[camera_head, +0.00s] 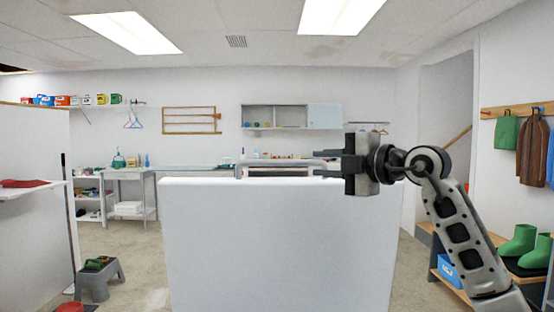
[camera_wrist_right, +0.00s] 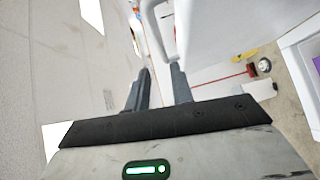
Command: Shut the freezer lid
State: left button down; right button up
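The freezer lid (camera_head: 280,245) is a large white panel standing upright in front of me in the head view. My left gripper is out of view. The freezer body is not clearly visible.
A grey step stool (camera_head: 98,282) stands on the floor at the left, near a white partition (camera_head: 35,240). A bench (camera_head: 500,285) with green boots (camera_head: 518,243) is at the right. Worktables and a wall cabinet (camera_head: 325,116) stand at the back.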

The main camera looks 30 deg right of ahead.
aim_at(282, 164)
jog(key=p+x, duration=0.3)
jog(key=x, duration=0.9)
jog(key=shift+w+a+f, duration=0.1)
jog(key=shift+w+a, duration=0.15)
grip_shut()
jog(key=shift+a, duration=0.1)
